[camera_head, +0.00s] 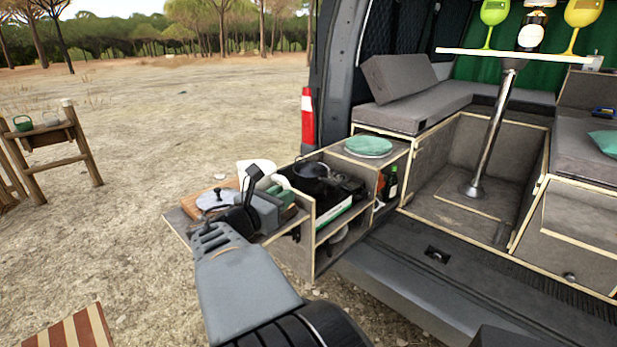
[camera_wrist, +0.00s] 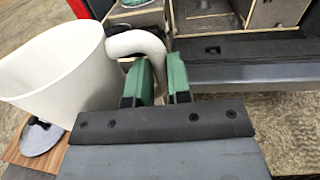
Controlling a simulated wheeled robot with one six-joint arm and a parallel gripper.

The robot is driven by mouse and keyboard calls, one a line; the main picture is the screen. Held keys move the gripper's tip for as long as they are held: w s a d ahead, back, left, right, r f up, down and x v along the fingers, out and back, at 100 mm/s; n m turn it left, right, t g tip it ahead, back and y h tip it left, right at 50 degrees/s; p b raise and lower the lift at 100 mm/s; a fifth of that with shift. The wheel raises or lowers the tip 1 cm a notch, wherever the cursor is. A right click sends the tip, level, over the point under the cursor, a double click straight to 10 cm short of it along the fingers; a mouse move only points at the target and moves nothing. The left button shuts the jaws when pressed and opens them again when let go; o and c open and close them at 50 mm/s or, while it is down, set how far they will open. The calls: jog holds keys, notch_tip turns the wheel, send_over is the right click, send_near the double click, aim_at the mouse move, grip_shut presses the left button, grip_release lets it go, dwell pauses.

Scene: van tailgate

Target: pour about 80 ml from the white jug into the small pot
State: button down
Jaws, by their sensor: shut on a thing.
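The white jug (camera_head: 258,168) shows behind my arm at the side kitchen box, partly hidden by my wrist. In the wrist view the jug (camera_wrist: 58,72) fills the left side, with its curved handle by my fingers. My gripper (camera_head: 278,197) is shut on the jug's handle; its green fingers also show in the wrist view (camera_wrist: 162,80). The jug looks roughly upright, and its contents cannot be seen. A small dark pot (camera_head: 313,170) stands on the stove, right of and beyond my gripper. The inside of the pot is not clear.
A round grey lid (camera_head: 217,198) lies on a wooden board at the left of the box. Green plates (camera_head: 368,146) sit on the right part, with bottles (camera_head: 391,183) below. The van's table leg (camera_head: 492,130) stands farther right. Open ground lies left.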

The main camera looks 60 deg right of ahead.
jog(key=s+d+f+n+t+b, duration=0.1)
jog(key=s+f+b, duration=0.5)
jog(key=f+b, duration=0.6)
jog(key=shift+d+f+n+t+h+b, duration=0.2)
jog(key=shift+d+n+t+h+b, duration=0.15)
jog(key=shift+d+t+b, duration=0.55)
